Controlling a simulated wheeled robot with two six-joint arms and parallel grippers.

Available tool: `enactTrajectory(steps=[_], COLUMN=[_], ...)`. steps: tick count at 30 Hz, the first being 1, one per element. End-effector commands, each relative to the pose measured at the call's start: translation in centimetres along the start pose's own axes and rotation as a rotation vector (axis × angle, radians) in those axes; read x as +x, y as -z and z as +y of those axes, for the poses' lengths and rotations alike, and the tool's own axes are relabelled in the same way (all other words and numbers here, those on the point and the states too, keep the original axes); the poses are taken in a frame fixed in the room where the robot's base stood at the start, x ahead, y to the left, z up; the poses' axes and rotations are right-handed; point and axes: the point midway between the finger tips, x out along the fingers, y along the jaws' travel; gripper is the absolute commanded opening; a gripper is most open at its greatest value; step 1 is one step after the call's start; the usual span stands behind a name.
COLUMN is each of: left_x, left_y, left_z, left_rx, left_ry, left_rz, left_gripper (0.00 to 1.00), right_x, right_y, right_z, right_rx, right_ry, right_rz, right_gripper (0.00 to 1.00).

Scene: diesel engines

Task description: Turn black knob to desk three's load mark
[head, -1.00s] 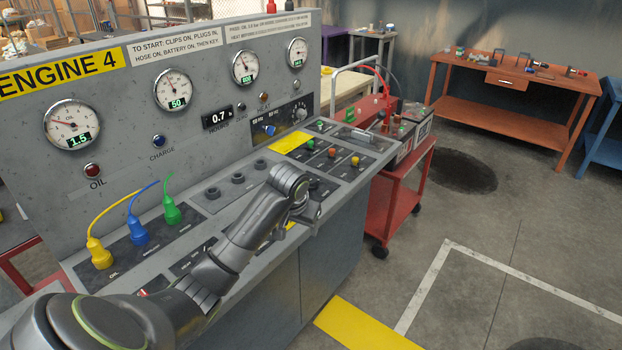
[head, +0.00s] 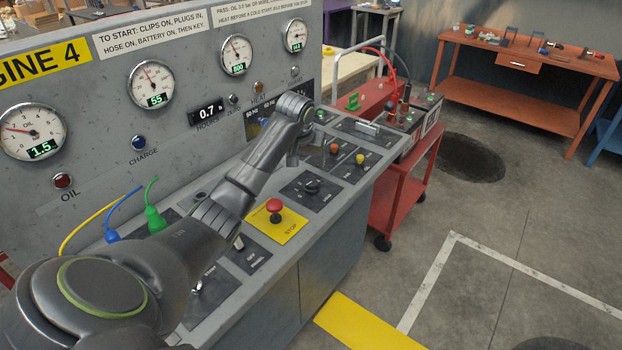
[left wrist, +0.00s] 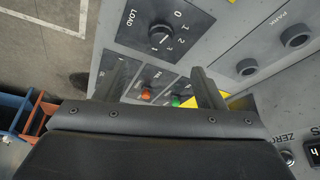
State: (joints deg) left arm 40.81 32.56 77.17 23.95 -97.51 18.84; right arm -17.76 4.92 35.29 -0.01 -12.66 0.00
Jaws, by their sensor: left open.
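The black knob (head: 312,187) sits on a dark plate on the sloping desk top, right of the red stop button. My right gripper is out of view.
The desk's upright panel reads ENGINE 4 (head: 40,68). A red stop button (head: 274,206) stands on a yellow plate near the knob. Orange and yellow buttons (head: 347,153) lie farther right. A red cart (head: 405,185) stands at the desk's right end.

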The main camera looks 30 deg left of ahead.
Motion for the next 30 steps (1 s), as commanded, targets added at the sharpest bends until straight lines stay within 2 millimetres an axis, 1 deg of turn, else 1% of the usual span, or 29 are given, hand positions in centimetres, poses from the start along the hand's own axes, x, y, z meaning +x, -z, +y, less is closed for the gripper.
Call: enactTrajectory(steps=[1,2,5,8,12,14,18,24,30], left_x=[1.1,1.6,3.4,5.1,7.3,8.1,9.9,11.7,12.6], left_y=[-0.1,-0.1,-0.1,-0.1,-0.1,-0.1,-0.1,0.0,-0.1], left_z=[0.0,0.0,0.0,0.1,0.0,0.0,0.0,0.0,0.0], left_rx=[-0.002,-0.001,-0.001,0.0,0.0,0.0,0.0,0.0,0.001], left_ry=[0.001,0.0,0.001,0.0,0.002,0.001,0.001,0.001,0.001], left_rz=[-0.006,-0.006,-0.005,-0.004,-0.003,-0.002,-0.002,-0.001,-0.001], left_gripper=[0.63,0.63,0.63,0.63,0.63,0.63,0.63,0.63,0.63], right_x=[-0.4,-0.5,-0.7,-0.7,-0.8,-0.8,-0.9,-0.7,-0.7], right_y=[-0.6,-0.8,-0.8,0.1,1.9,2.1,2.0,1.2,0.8], right_z=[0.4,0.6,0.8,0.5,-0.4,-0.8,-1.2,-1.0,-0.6], right_rx=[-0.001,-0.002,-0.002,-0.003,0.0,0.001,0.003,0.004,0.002], right_ry=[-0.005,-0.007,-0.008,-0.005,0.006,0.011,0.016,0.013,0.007], right_rz=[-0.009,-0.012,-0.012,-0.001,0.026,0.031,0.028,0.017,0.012], right_gripper=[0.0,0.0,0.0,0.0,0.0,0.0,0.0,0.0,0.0])
